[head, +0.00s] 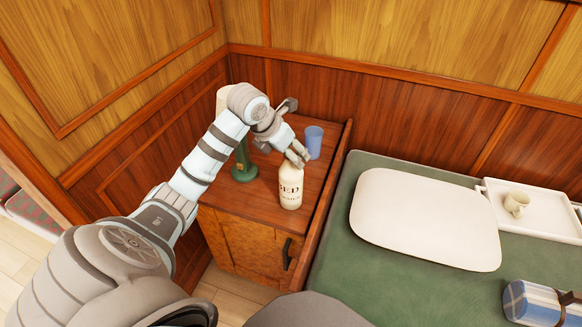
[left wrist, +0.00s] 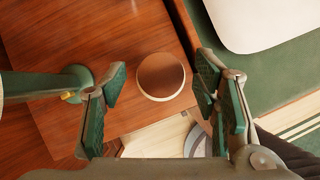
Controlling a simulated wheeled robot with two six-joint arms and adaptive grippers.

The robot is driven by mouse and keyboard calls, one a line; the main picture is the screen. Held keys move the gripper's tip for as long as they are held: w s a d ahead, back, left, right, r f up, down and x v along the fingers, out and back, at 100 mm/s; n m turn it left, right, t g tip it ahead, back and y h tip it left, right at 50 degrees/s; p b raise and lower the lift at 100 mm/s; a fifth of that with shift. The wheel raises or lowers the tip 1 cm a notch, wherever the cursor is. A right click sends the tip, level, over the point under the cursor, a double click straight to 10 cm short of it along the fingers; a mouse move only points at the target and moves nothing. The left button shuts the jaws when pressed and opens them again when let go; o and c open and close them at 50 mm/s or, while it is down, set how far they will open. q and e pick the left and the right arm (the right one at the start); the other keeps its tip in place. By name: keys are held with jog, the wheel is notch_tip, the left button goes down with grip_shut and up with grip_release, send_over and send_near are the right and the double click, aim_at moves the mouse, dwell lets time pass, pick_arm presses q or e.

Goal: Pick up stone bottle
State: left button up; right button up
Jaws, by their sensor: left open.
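The stone bottle (head: 290,188) is cream with dark lettering and stands upright near the front right of the wooden cabinet top. My left gripper (head: 297,157) is at its upper end and hides its top in the head view. In the left wrist view, a round shape with a cream rim and brown middle, which fits the bottle (left wrist: 161,76) seen from above, lies between the spread fingers of the left gripper (left wrist: 160,90). The gripper is open and a gap shows on each side. My right gripper is not in view.
A blue cup (head: 314,141) stands just behind the bottle. A green lamp base (head: 243,169) stands to its left, close to my arm. The cabinet (head: 250,238) has a raised right edge beside a green bed (head: 350,285) with a white pillow (head: 425,218).

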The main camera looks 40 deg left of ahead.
pick_arm(q)
jog(key=shift+w+f, duration=0.4)
jog(key=shift+f, duration=0.05)
jog(key=shift+r, duration=0.1)
grip_shut()
